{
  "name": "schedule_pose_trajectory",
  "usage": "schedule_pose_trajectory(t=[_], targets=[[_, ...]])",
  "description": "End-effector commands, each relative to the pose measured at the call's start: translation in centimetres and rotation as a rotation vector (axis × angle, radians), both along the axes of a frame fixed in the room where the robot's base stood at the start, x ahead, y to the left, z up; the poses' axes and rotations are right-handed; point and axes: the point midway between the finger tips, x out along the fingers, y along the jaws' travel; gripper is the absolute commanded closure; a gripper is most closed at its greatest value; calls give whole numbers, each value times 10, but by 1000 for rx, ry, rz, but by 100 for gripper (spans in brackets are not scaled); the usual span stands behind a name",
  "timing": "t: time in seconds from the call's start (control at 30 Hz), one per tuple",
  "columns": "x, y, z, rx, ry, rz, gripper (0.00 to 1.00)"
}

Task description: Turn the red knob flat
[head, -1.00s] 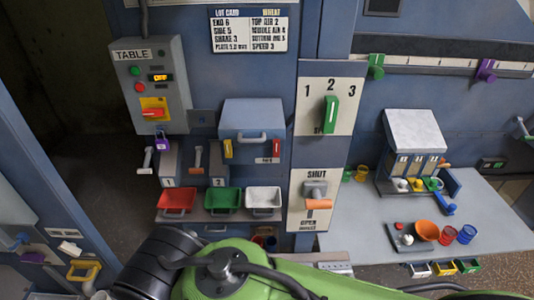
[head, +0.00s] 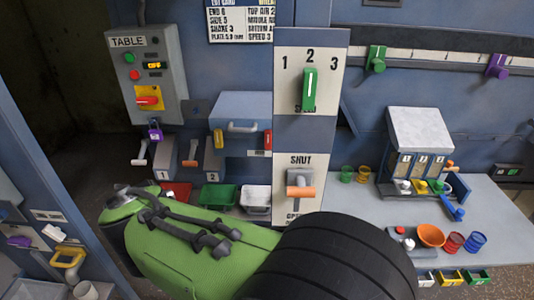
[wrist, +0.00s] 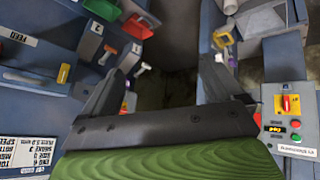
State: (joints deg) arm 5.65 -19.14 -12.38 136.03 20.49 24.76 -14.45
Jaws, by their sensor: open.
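The red knob (head: 148,101) sits on a yellow plate on the grey TABLE box, at upper left in the head view. Its handle looks close to level there, slightly tilted. In the head view my arm covers the lower middle, and the gripper's fingers do not show.
A purple padlock (head: 155,133) hangs below the TABLE box (head: 150,70). Levers and trays, including a green tray (head: 218,196), lie right of it. A green selector (head: 309,89) and an orange-handled lever (head: 300,192) are on the post. A dark opening lies left.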

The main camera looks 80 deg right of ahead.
Motion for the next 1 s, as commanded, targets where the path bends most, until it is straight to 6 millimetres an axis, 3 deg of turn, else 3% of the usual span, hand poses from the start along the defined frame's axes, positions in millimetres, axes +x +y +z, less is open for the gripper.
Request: schedule_pose_trajectory(t=[0.03, 0.13, 0.2, 0.3, 0.4, 0.5, 0.67, 1.0], targets=[[0, -31, -27, -65, 26, -60, 6], [-11, -104, -57, -263, 108, -184, 6], [-33, -163, -76, -463, 224, -269, 6], [-69, -228, -85, -763, 452, -339, 6], [-90, -258, -76, -977, 651, -344, 6], [-96, -269, -65, -1077, 753, -335, 6], [-101, -286, -57, -1095, 771, -337, 6], [-116, -369, -57, -1092, 769, -336, 6]])
